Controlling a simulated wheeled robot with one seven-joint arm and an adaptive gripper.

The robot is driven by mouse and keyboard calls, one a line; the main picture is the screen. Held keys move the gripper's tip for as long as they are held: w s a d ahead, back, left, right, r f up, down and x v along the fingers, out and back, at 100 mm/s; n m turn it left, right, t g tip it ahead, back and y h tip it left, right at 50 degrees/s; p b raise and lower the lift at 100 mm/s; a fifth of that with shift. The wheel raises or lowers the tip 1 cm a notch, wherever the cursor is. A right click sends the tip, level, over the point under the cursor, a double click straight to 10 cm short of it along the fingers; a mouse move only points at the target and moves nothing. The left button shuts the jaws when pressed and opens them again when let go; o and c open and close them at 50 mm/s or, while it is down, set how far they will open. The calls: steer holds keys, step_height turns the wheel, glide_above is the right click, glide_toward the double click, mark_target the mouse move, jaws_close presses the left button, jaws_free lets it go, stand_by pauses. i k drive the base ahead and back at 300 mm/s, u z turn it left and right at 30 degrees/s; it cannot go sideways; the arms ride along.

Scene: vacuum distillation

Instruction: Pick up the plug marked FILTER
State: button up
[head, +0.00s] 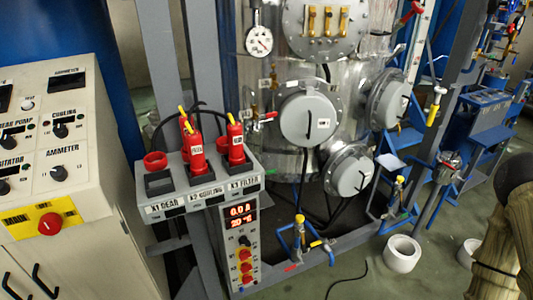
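A red plug (235,142) with a yellow top and a small white label stands upright at the right end of a grey socket box (172,211), above the printing "X3 FILTER". Its own label is too small to read for certain. Another red plug (196,158) stands at the middle position, above "X2 COOLING". A red round cap (155,159) is at the left position, above "X1 GEAR". My gripper is not in view.
A control cabinet (75,130) with knobs and a red button stands at left. A display panel (241,217) hangs below the socket box. A metal vessel (280,90) with round flanges stands behind. White cylinders (402,254) and a black cable (347,280) lie on the floor.

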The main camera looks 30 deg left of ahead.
mark_target(199, 167)
steer(key=z, duration=1.4)
steer(key=k, duration=0.4)
steer(key=u, duration=1.9)
